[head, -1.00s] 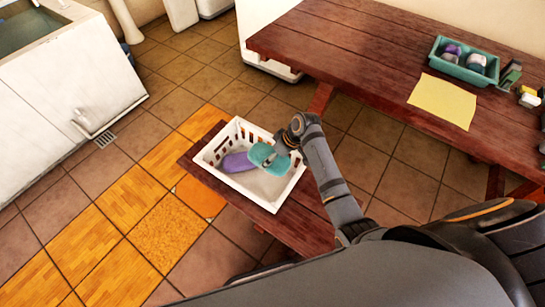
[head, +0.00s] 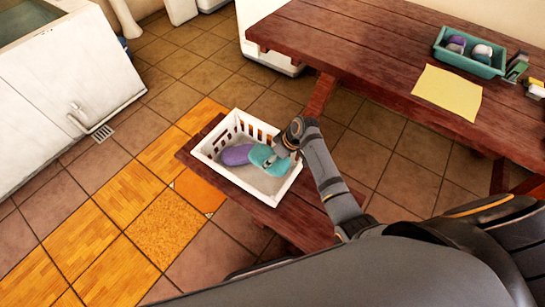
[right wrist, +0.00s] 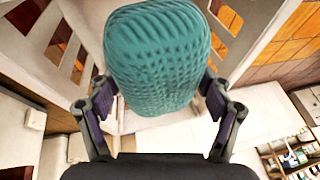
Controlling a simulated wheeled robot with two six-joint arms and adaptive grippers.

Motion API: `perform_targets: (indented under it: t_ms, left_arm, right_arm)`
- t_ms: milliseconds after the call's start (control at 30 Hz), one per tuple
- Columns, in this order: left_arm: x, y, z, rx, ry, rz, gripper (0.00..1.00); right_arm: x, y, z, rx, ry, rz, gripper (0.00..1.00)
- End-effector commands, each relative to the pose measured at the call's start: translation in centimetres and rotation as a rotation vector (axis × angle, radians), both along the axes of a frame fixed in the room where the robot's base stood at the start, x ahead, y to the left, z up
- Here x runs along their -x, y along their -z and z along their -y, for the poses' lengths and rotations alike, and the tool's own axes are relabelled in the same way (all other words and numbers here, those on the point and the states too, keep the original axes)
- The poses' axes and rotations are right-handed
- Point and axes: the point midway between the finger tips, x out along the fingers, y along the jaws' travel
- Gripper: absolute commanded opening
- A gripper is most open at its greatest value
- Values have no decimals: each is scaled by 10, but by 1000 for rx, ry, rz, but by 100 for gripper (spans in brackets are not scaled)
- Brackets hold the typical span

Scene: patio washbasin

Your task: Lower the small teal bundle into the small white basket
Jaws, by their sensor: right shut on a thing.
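The teal bundle (head: 263,156) is a small, rounded, knitted-looking roll. My right gripper (head: 279,156) is shut on it, inside the outline of the white basket (head: 234,180) in the head view. In the right wrist view the teal bundle (right wrist: 158,55) fills the space between the two fingers of my right gripper (right wrist: 158,100). A purple bundle (head: 236,155) lies in the basket, left of the teal one. I cannot tell whether the teal bundle touches the basket floor. My left gripper is not in view.
The basket stands on a wooden bench (head: 205,170). A wooden table (head: 350,50) at the upper right carries a teal tray (head: 470,67) with several bundles and a yellow cloth (head: 447,93). A white washbasin cabinet (head: 70,80) stands at the left.

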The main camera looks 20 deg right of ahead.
Motion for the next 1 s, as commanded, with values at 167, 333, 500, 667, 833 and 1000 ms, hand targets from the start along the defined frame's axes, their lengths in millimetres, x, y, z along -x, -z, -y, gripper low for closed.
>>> perform_targets:
  t_ms: [167, 333, 500, 667, 833, 1000]
  left_arm:
    - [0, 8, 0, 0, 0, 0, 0]
    - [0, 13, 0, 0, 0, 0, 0]
    - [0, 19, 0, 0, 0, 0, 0]
    - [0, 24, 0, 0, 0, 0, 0]
    - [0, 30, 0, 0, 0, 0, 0]
    - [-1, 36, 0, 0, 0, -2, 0]
  right_arm:
    - [0, 12, 0, -1, 0, 2, 43]
    - [0, 22, 0, 0, -1, 1, 43]
    - [0, 32, 0, 0, -1, 1, 43]
    - [0, 41, 0, -1, 0, 1, 43]
    - [0, 51, 0, -1, 0, 1, 43]
    - [0, 61, 0, -1, 0, 1, 43]
